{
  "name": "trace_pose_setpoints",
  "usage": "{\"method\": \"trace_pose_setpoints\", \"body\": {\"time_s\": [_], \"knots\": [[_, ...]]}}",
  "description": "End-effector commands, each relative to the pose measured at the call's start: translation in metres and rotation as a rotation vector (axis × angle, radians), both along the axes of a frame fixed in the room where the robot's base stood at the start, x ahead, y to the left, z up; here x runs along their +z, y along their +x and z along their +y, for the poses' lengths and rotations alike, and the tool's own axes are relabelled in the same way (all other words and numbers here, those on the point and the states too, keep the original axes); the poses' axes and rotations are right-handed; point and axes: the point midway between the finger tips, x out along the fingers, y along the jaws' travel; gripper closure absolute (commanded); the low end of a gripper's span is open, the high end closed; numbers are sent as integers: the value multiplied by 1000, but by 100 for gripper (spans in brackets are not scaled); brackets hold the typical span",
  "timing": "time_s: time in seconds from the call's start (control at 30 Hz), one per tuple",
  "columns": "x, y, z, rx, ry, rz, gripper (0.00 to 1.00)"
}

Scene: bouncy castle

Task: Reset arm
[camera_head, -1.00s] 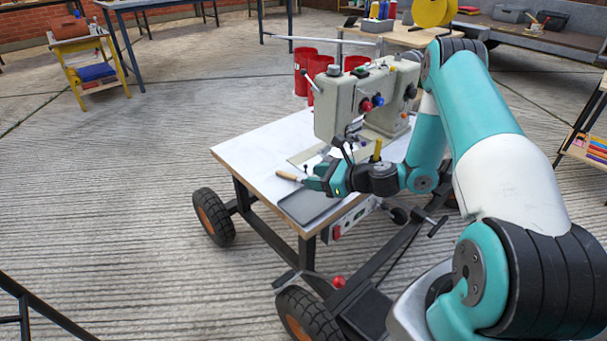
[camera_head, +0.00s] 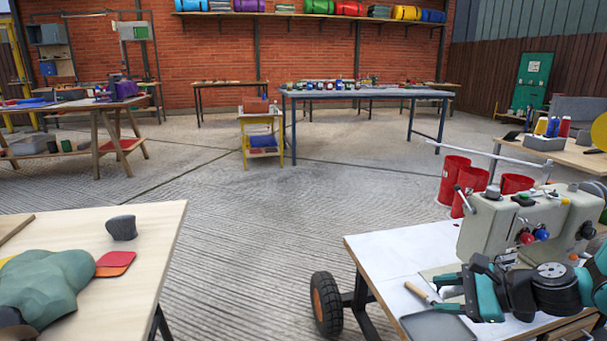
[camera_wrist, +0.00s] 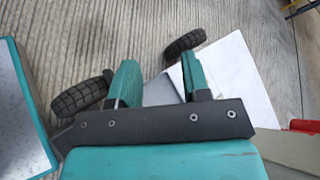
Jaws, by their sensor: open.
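My gripper (camera_head: 462,291) is teal and black, low at the right in the head view, over the sewing machine's wheeled table (camera_head: 385,262). Its jaws are open. In the wrist view my gripper (camera_wrist: 160,80) shows two teal fingers spread apart, with nothing held between them. A tool with a wooden handle (camera_head: 417,292) lies on the table just left of the gripper. Most of my arm is out of the head view.
A beige sewing machine (camera_head: 515,222) stands behind my gripper, with red bins (camera_head: 452,180) beyond. A wooden table (camera_head: 160,235) with green fabric (camera_head: 48,285) is at lower left. Open concrete floor (camera_head: 260,240) lies between the two tables. A black tire (camera_head: 326,304) sticks out left.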

Motion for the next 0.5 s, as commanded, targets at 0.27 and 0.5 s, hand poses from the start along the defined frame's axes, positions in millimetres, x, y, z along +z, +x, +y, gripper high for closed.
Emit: {"method": "trace_pose_setpoints", "body": {"time_s": [0.27, 0.5], "knots": [[88, -80, 111, 817, -492, -388, 57], [132, -160, 142, 1322, -752, -670, 57]]}}
